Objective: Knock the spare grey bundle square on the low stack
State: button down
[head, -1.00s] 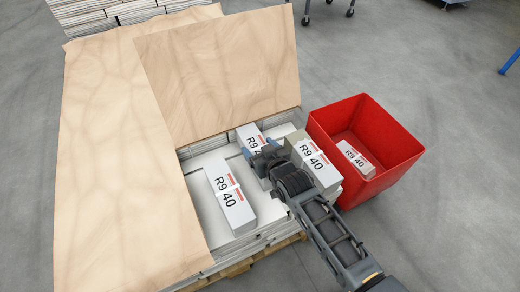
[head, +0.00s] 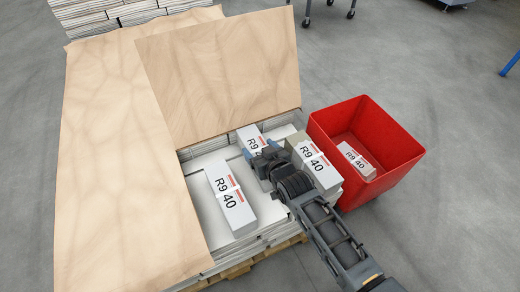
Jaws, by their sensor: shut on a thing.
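A pale grey bundle (head: 250,136) marked R9 lies towards the back of the low stack (head: 209,159), in front of the raised brown sheet. My gripper (head: 263,158) is over this bundle, with its blue fingers at the bundle's sides, shut on it. The gripper hides much of the bundle, so I cannot tell how square it lies. A second grey bundle (head: 229,198), marked R9 40, lies on the left of the low stack. A third R9 40 bundle (head: 320,168) sits at the right edge, beside a beige-grey block (head: 298,139).
A red bin (head: 387,181) stands right of the stack with one R9 40 bundle (head: 354,157) inside. Brown sheets (head: 120,190) cover the left and back of the pallet load. More stacked papers (head: 115,10) stand at the back left. Bare floor lies right and front.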

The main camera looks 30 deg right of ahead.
jog(key=shift+r, duration=0.25)
jog(key=shift+s+p, duration=0.85)
jog(key=shift+s, duration=0.75)
jog(key=shift+r, duration=0.1)
jog(key=shift+r+p, duration=2.65)
jog(key=shift+r, duration=0.2)
